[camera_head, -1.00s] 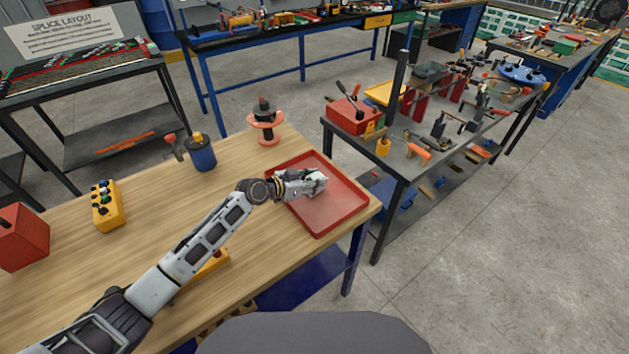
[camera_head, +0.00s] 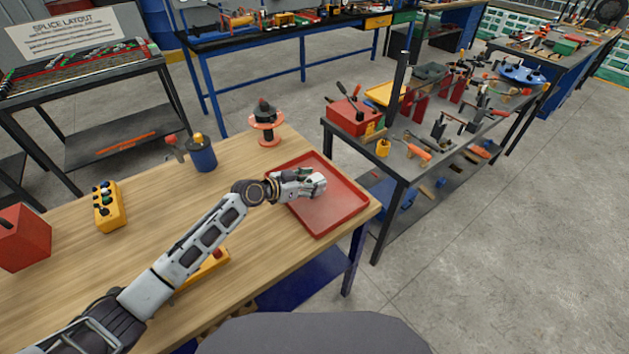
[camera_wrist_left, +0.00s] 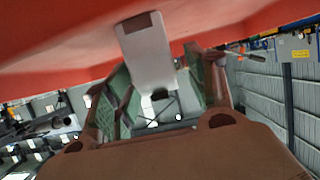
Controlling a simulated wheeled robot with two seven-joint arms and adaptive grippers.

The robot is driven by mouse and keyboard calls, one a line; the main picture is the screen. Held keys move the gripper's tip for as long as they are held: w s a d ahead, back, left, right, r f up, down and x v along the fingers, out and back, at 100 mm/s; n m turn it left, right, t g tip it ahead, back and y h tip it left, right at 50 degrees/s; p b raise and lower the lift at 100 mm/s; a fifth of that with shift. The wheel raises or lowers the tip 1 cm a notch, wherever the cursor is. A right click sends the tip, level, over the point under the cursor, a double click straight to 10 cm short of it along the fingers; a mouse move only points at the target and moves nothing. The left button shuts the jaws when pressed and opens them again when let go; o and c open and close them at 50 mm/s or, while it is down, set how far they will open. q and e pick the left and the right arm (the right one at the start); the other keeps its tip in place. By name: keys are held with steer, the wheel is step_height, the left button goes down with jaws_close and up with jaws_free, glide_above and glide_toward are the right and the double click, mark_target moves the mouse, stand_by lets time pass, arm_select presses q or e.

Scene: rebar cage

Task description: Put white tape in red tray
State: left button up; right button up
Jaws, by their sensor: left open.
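The red tray (camera_head: 337,217) lies on the right end of the wooden table. The white tape (camera_head: 320,184) is inside the tray, at the tip of my left gripper (camera_head: 308,181). In the left wrist view the tape (camera_wrist_left: 148,52) shows as a white piece with a brownish end, against the red surface of the tray (camera_wrist_left: 60,45). The green-padded fingers of my left gripper (camera_wrist_left: 158,90) stand apart on either side of it. The gripper is open, low over the tray. Whether a finger still touches the tape is hard to tell. My right gripper is not in view.
On the wooden table (camera_head: 150,240) stand an orange spool (camera_head: 266,128), a blue canister (camera_head: 202,156), a yellow control box (camera_head: 108,208) and a red box (camera_head: 22,240). A yellow item (camera_head: 205,268) is partly behind my left arm. A cluttered grey workbench stands to the right.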

arm_select(q)
steer(key=p+v, duration=0.1)
steer(key=v, duration=0.7)
steer(key=shift+s+a, duration=0.1)
steer(key=shift+s, duration=0.05)
steer(key=shift+p+v, duration=0.3)
steer(key=shift+v, duration=0.85)
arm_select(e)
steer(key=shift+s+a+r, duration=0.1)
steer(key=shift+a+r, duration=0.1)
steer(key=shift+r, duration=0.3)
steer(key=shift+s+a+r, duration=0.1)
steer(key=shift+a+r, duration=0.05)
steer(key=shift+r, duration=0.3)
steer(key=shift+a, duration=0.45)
